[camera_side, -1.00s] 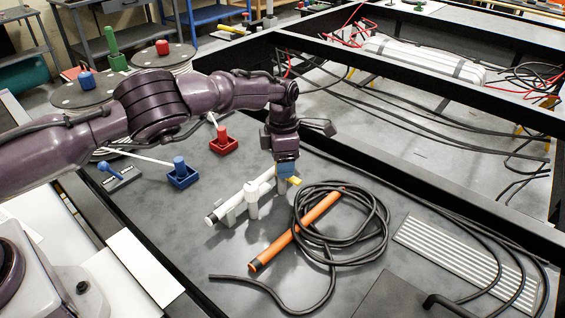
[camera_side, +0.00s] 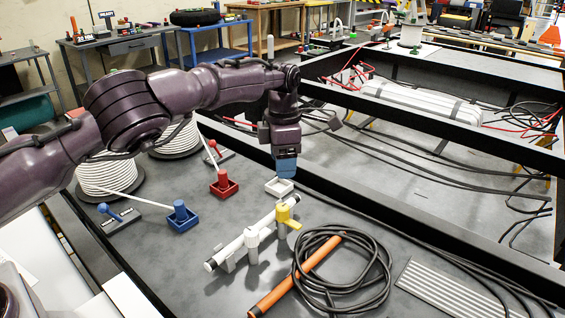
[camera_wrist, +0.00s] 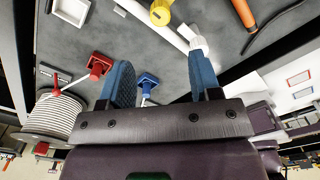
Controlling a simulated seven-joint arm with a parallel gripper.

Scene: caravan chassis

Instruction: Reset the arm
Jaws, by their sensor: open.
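My gripper (camera_side: 286,172) hangs in the air, pointing down, above the grey deck. Its two blue fingers stand wide apart in the wrist view (camera_wrist: 161,64), with nothing between them. Below it in the side view is a white tube (camera_side: 236,246) on stands, with a white fitting (camera_side: 251,236) and a yellow fitting (camera_side: 283,213). The yellow fitting also shows in the wrist view (camera_wrist: 160,13). A small white square tray (camera_side: 279,187) lies on the deck just below the fingers in the side view.
A red plunger box (camera_side: 224,188), a blue plunger box (camera_side: 183,219) and white cable spools (camera_side: 107,178) stand left. A black cable coil (camera_side: 350,262) and orange rod (camera_side: 292,280) lie in front. Black chassis beams (camera_side: 420,220) run along the right.

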